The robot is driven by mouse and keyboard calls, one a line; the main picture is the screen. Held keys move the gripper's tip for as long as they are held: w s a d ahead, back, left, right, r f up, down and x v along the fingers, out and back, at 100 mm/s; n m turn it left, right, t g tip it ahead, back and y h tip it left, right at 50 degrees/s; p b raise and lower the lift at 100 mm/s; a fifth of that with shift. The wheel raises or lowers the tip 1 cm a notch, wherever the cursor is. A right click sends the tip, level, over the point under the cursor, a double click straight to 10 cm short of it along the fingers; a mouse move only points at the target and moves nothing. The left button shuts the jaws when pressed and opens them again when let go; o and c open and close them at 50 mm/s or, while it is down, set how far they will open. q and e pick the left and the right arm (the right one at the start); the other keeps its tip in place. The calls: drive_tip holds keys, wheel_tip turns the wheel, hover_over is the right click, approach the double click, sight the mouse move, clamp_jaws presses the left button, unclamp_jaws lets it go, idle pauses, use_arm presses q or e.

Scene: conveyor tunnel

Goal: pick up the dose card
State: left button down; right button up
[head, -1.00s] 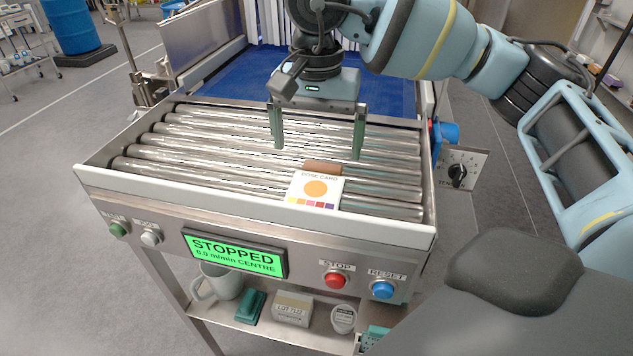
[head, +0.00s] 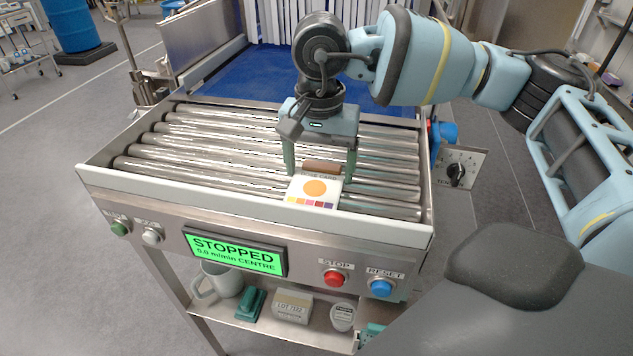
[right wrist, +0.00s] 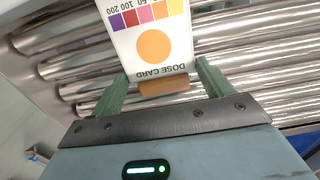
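The dose card (head: 314,191) is white with an orange disc and a row of coloured squares. It rests on the rollers at the front of the conveyor, with a brown block (head: 321,167) at its back edge. My right gripper (head: 319,177) is open above the rollers, its two green fingers on either side of the card's back part. In the right wrist view the card (right wrist: 152,45) and brown block (right wrist: 164,87) lie between the open fingertips (right wrist: 160,78), with gaps at the sides. Whether a finger touches the card cannot be told. My left gripper is not in view.
Metal rollers (head: 200,152) surround the card, and a raised steel front edge (head: 250,207) runs before it. The panel display (head: 235,253) reads STOPPED. A red stop button (head: 335,278) and blue reset button (head: 381,288) are below. A shelf underneath holds a mug (head: 221,280) and small items.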

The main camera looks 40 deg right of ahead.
drive_tip(key=c, duration=0.6)
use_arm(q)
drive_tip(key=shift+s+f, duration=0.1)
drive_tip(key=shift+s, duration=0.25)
use_arm(e)
drive_tip(key=shift+o, duration=0.2)
drive_tip(key=shift+r, duration=0.15)
wheel_tip(320, 180, up, 11)
wheel_tip(320, 180, up, 7)
drive_tip(key=p, duration=0.2)
hover_over(319, 175)
drive_tip(key=o, duration=0.5)
drive_tip(key=c, duration=0.9)
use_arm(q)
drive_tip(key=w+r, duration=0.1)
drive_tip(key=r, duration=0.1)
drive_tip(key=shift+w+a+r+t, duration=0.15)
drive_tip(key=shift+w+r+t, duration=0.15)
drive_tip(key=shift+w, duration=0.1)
use_arm(e)
drive_tip(key=shift+o, duration=0.2)
drive_tip(key=shift+s+f, duration=0.1)
drive_tip(key=shift+f, duration=0.1)
